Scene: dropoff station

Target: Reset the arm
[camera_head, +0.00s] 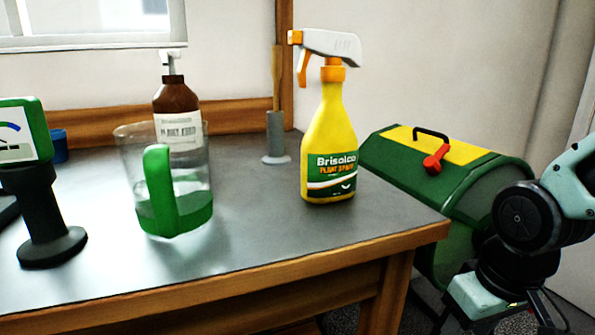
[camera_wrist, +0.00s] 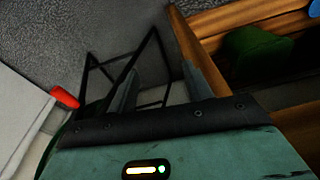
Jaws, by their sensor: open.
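My arm (camera_head: 527,222) shows at the right edge of the head view, beside the table and in front of the green toolbox. It looks folded, with a dark round joint and pale teal links. My gripper's fingertips are not clear in the head view. In the wrist view my gripper (camera_wrist: 158,82) points down towards the grey floor. Its two fingers are apart and nothing is between them. Thin dark bars cross behind the fingers.
The table (camera_head: 255,245) holds a yellow spray bottle (camera_head: 328,140), a clear jug with green handle (camera_head: 160,190), a brown pump bottle (camera_head: 176,100), and a green-framed display (camera_head: 22,130). A green toolbox (camera_head: 390,150) with yellow top stands right. Wooden beams (camera_wrist: 225,20) lie near my gripper.

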